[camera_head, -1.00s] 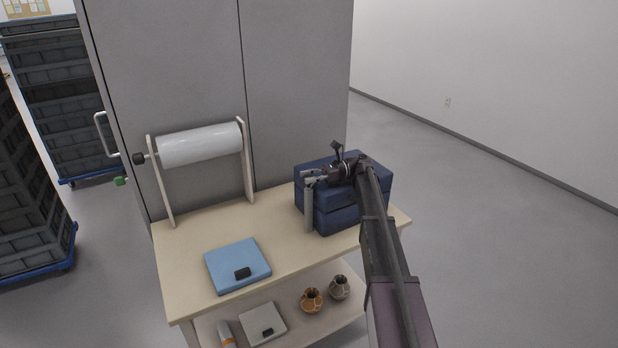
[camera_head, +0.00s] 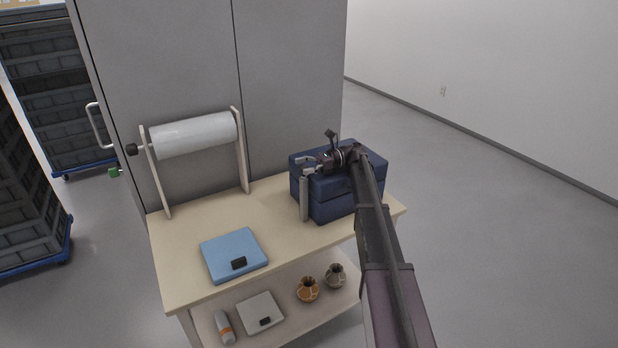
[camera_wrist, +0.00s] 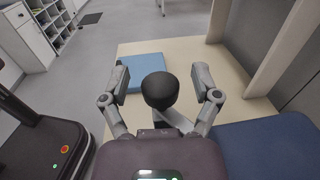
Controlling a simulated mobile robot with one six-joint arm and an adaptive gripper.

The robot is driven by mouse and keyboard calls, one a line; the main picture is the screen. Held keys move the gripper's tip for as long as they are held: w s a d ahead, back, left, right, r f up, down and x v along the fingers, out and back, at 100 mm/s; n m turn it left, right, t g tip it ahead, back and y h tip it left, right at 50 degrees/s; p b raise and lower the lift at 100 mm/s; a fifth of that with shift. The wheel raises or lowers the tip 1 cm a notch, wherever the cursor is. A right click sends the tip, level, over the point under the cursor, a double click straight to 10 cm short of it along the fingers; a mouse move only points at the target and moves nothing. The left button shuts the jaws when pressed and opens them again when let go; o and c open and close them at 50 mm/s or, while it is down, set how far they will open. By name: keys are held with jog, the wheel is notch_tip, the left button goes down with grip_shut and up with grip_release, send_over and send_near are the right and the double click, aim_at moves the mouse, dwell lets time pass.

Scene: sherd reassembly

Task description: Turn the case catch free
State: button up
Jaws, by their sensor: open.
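The dark blue case (camera_head: 335,199) stands at the right end of the bench; part of its blue top also shows in the wrist view (camera_wrist: 270,150). An upright grey bar (camera_head: 304,200) stands at the case's left front corner, apparently part of the catch. My gripper (camera_head: 306,165) is at the top of this bar, over the case's left side. In the wrist view its fingers are open, one on each side of a round black knob (camera_wrist: 159,91), with gaps visible on both sides. A grey arm runs from under the knob. The head view does not show the knob clearly.
A blue flat box (camera_head: 234,254) lies on the wooden bench (camera_head: 186,273), left of the case. A white roll (camera_head: 193,135) on a wooden stand is behind it. The lower shelf holds two small pots (camera_head: 308,289) and a pale flat box (camera_head: 261,314). Grey cabinet behind.

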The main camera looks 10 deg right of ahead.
jog(key=shift+s+m+t, duration=0.15)
jog(key=shift+m+t, duration=0.25)
jog(key=shift+t, duration=0.2)
jog(key=shift+m+t, duration=1.9)
jog(key=shift+t, duration=1.1)
jog(key=shift+m+t+h, duration=0.7)
jog(key=shift+m+t, duration=0.7)
jog(key=shift+t, duration=0.6)
